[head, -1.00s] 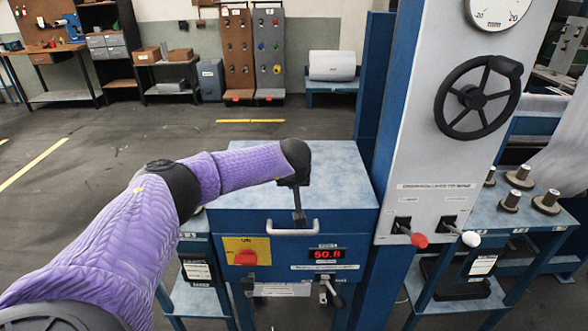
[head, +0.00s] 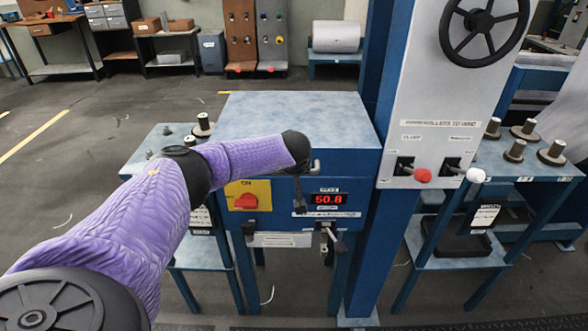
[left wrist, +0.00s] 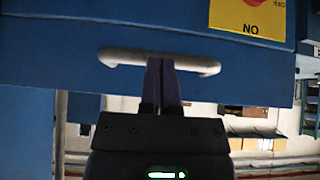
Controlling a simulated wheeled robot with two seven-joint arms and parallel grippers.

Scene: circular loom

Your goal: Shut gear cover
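The gear cover (head: 290,115) is the pale blue-grey top of the blue machine housing. Its front band carries a light handle (head: 317,167), partly hidden behind my left arm. In the left wrist view the handle (left wrist: 125,56) runs across the blue front band, and I see no clear gap between band and front panel. My left gripper (head: 299,207) is at the front of the housing. In the left wrist view its fingers (left wrist: 161,68) are together and overlap the middle of the handle; whether they touch it I cannot tell. My right gripper is in no view.
Below the cover, the front panel has a red switch on a yellow plate (head: 247,195), a red 50.8 display (head: 328,198) and a dark lever (head: 334,238). A blue-and-grey column (head: 430,90) with a handwheel stands at right. Side tables hold metal spools.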

